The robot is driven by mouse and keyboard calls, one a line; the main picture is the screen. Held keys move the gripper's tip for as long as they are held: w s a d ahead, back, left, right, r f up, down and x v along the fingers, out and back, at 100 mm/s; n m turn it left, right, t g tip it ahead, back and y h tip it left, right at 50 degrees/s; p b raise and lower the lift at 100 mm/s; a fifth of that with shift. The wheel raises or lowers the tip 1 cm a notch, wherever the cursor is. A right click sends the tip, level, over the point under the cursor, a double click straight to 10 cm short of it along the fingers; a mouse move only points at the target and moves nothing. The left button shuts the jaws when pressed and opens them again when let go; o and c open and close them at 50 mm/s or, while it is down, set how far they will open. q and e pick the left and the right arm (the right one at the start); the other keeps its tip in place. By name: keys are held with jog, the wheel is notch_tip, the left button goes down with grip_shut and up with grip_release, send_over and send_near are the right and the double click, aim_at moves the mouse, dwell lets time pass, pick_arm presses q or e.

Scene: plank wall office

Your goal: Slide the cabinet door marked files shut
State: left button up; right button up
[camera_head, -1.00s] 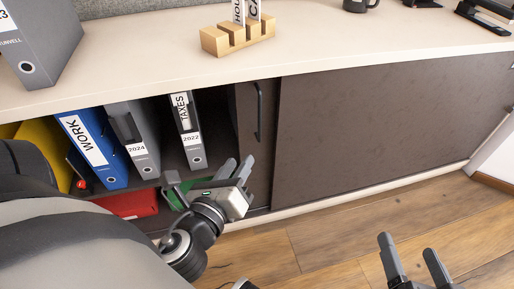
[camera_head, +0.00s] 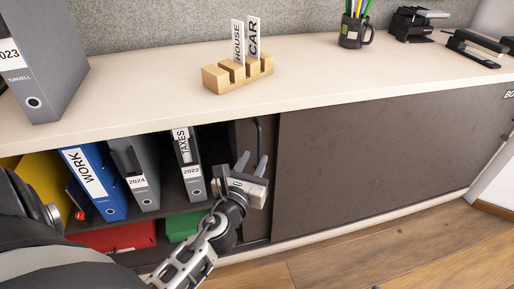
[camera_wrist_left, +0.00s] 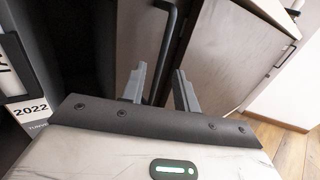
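A dark brown sliding door (camera_head: 245,135) with a black bar handle (camera_head: 259,135) shows as a narrow strip at the right of the open shelf section. Most of it lies behind the front door panel, and no "files" mark is readable. My left gripper (camera_head: 252,164) is open, just in front of the handle's lower part. In the left wrist view the handle (camera_wrist_left: 166,45) runs down between the two spread fingers (camera_wrist_left: 160,85); I cannot tell whether they touch it. My right gripper is out of view.
The front door panel (camera_head: 375,155) covers the cabinet's right part, with a partly cut-off label. Open shelves hold a blue WORK binder (camera_head: 97,180), grey binders (camera_head: 188,165), a red box (camera_head: 115,238) and a green box (camera_head: 183,226). A card holder (camera_head: 238,75) stands on the cabinet top (camera_head: 160,105).

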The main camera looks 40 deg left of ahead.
aim_at(259, 151)
pick_arm(q)
jog(key=shift+x, duration=1.6)
grip_shut()
jog(key=shift+a, duration=0.1)
